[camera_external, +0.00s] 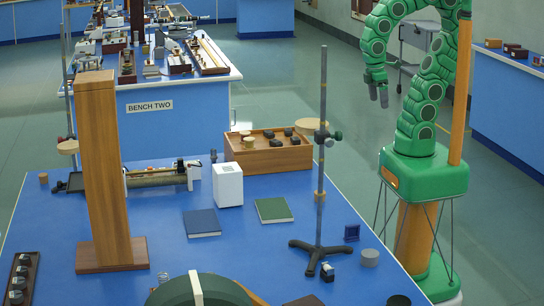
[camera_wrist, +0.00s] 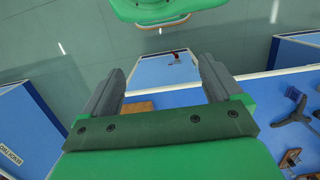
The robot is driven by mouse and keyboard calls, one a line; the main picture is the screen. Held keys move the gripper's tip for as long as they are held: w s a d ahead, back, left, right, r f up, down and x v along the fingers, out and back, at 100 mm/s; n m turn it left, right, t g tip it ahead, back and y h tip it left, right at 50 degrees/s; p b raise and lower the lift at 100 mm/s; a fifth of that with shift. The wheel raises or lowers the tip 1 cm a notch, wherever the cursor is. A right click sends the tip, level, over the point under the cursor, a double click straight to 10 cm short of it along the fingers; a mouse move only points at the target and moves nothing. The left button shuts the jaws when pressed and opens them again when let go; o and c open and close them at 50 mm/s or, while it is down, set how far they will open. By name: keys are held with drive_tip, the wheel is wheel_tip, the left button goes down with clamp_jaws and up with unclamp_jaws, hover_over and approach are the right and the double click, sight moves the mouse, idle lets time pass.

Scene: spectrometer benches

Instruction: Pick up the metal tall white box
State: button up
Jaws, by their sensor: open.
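The tall white box (camera_external: 228,185) stands upright on the blue bench top (camera_external: 255,262), right of a brass tube instrument and in front of a wooden tray. I cannot make the box out in the wrist view. My gripper (camera_external: 379,96) hangs from the green arm at the upper right, well above and to the right of the bench, far from the box. In the wrist view my gripper (camera_wrist: 160,85) has its two grey fingers wide apart with nothing between them.
A retort stand (camera_external: 322,150) rises right of the box. A tall wooden post (camera_external: 100,170) stands at the left. Two books, blue (camera_external: 202,223) and green (camera_external: 273,210), lie flat in front of the box. The wooden tray (camera_external: 270,160) holds several dark pieces.

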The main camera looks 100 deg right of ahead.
sight(230, 186)
drive_tip(key=shift+o, duration=0.3)
drive_tip(key=shift+r, duration=0.1)
